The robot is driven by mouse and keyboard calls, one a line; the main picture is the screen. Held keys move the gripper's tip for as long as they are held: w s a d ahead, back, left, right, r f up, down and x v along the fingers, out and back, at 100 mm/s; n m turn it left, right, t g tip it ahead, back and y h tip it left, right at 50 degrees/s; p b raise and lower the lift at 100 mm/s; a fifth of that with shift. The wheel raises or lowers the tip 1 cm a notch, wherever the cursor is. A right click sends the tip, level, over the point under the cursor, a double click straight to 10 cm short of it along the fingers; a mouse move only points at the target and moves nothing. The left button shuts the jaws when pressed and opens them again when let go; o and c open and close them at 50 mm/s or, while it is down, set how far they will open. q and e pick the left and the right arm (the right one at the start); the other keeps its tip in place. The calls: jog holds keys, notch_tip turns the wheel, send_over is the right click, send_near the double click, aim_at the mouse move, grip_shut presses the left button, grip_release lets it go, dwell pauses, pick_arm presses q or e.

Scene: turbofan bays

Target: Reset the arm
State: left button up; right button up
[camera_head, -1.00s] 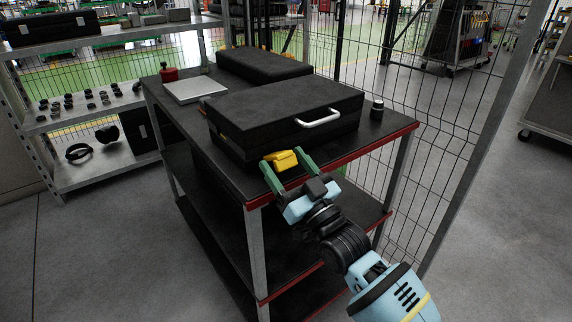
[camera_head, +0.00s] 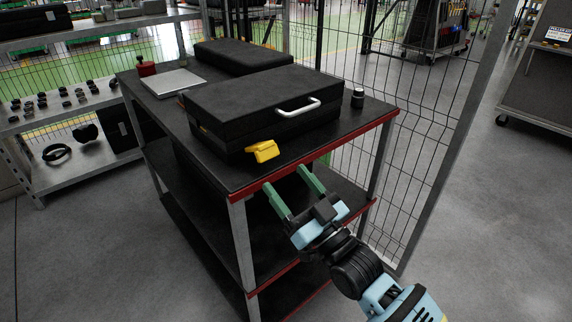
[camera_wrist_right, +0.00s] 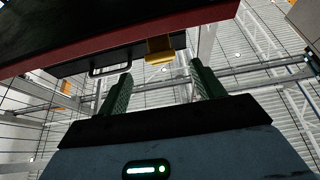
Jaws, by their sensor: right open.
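My right gripper (camera_head: 293,190) is open and empty. Its two green fingers are in front of the cart's red front edge, apart from the yellow latch (camera_head: 263,151) on the black case (camera_head: 240,108). The case lies closed on the cart (camera_head: 222,176), with a white handle (camera_head: 298,107) on its front. My left gripper is not in view.
A second black case (camera_head: 245,56), a silver plate (camera_head: 173,83), a red item (camera_head: 146,68) and a small dark jar (camera_head: 358,98) are on the cart top. A wire fence (camera_head: 425,130) stands behind and right. A shelf (camera_head: 75,170) is at left. Grey floor is open at right.

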jog(key=shift+f, duration=0.1)
